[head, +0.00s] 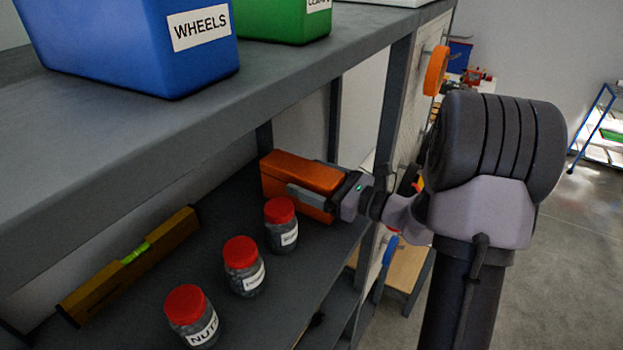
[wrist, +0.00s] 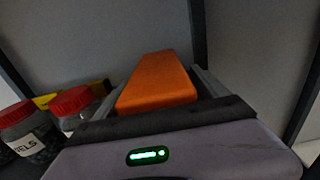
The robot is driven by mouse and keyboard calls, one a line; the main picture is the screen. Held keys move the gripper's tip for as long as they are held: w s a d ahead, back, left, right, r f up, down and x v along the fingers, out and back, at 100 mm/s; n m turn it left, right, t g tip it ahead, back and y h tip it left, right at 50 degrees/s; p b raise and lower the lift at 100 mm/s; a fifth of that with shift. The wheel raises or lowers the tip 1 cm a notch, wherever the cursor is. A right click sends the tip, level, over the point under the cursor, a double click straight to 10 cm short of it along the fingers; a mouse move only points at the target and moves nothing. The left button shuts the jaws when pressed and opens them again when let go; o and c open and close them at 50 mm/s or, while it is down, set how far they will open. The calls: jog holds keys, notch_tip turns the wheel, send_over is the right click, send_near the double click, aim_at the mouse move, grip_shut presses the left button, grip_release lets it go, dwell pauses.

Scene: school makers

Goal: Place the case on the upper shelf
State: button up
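The orange case (head: 290,170) is at the right end of the shelf (head: 225,200) that holds the jars, under the top board. My gripper (head: 308,180) reaches in from the right with one finger along each long side of the case. It appears shut on the case, which also shows between the fingers in the wrist view (wrist: 158,82). The case looks roughly level and very low over the shelf; I cannot tell whether its underside touches. The far finger is mostly hidden in the head view.
Red-lidded jars (head: 280,222), (head: 243,265), (head: 190,315) stand in a row left of the case, the nearest close to it. A yellow level (head: 130,265) lies behind them. The top board (head: 150,110) overhead holds a blue WHEELS bin (head: 140,45) and a green bin (head: 283,18). A post (head: 395,105) stands right.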

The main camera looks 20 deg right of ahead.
jog(key=b+v, duration=0.2)
jog(key=v, duration=1)
